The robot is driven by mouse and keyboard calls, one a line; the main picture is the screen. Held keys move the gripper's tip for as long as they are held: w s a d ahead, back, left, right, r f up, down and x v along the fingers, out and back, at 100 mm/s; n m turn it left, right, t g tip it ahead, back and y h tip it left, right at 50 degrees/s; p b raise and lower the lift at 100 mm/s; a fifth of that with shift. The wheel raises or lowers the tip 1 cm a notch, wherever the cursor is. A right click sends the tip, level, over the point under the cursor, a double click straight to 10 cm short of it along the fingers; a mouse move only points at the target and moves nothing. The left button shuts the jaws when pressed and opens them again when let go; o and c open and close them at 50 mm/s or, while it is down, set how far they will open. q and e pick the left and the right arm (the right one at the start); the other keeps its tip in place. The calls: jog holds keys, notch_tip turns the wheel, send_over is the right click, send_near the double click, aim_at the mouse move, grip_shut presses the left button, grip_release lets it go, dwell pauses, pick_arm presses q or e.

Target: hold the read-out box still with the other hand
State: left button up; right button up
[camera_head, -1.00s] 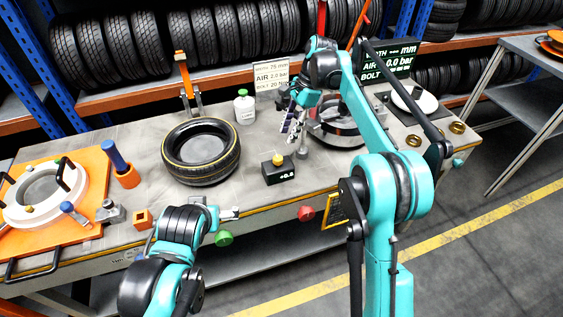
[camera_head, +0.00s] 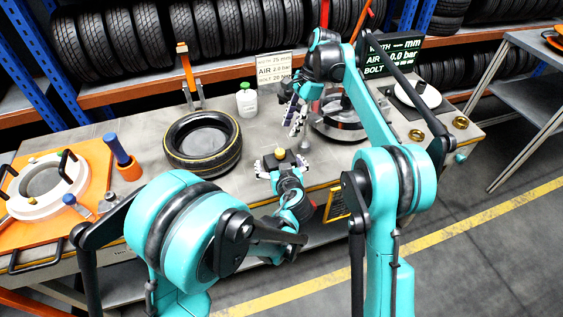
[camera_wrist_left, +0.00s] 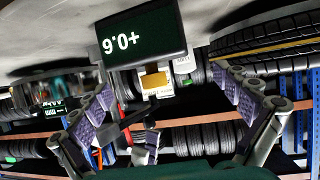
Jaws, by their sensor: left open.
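The read-out box (camera_head: 278,160) is a small black box with a yellow knob on top, on the front part of the bench. In the left wrist view the box (camera_wrist_left: 142,38) appears upside down and its display reads +0.6. My left gripper (camera_head: 281,168) is open at the front of the box, its fingers spread to either side. In the wrist view the fingers of the left gripper (camera_wrist_left: 165,110) stand apart, and I see no clear contact with the box. My right gripper (camera_head: 297,112) hangs above the bench beside the dark wheel (camera_head: 340,120); whether its fingers are closed is unclear.
A tyre (camera_head: 202,143) lies left of the box. A white bottle (camera_head: 246,99) and a sign (camera_head: 273,68) stand behind. An orange plate (camera_head: 20,232) with a white ring is at far left. A dark display board (camera_head: 393,57) stands at back right. My arms cover the front edge.

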aim_at(277, 152)
pick_arm(q)
jog(key=shift+w+d+f, duration=0.1)
jog(key=shift+d+f, duration=0.05)
jog(key=shift+d, duration=0.2)
jog(key=shift+w+f, duration=0.15)
jog(key=shift+w, duration=0.05)
jog(key=x, duration=0.7)
jog(key=shift+w, duration=0.2)
